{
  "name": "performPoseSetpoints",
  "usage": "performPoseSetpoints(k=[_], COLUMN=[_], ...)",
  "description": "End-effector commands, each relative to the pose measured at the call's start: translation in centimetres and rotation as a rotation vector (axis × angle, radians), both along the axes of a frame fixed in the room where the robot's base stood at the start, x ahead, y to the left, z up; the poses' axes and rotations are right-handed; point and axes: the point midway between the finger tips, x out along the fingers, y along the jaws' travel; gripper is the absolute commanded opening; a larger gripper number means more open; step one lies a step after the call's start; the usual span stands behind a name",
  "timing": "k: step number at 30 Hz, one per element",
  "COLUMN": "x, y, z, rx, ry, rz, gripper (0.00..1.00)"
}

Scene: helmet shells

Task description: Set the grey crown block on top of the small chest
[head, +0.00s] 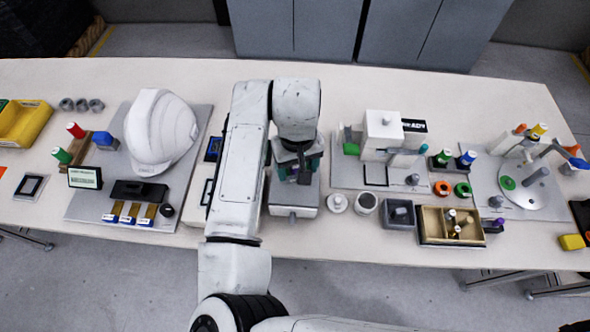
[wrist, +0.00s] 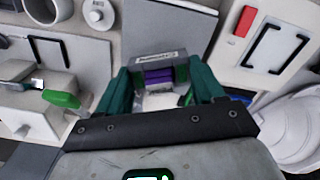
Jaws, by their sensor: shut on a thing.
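The small chest (head: 293,211), a pale box with a grey top and a front knob, stands at the table's middle, partly behind my arm. My gripper (head: 297,172) points down over it with green fingers. In the wrist view, my gripper (wrist: 160,88) is shut on the grey crown block (wrist: 160,58), which has a label and a purple middle part. The chest's grey top (wrist: 165,22) shows beyond the block. I cannot tell whether the block touches the chest. In the head view, the block is mostly hidden by the fingers.
A white helmet shell (head: 160,130) lies on a grey board at left. A white machine (head: 384,130) stands at right. White round pieces (head: 338,203), a grey bin (head: 398,214) and a wooden tray (head: 430,225) stand right of the chest. A pale case (head: 197,192) is close at left.

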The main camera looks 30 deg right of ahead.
Motion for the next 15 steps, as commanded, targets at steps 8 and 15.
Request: performPoseSetpoints(k=[8,15], x=[0.6,0.6], y=[0.2,0.1], z=[-2.8,-3.9], rx=[0.002,0.001], ry=[0.001,0.000], rz=[0.001,-0.001], gripper=[0.37,0.37])
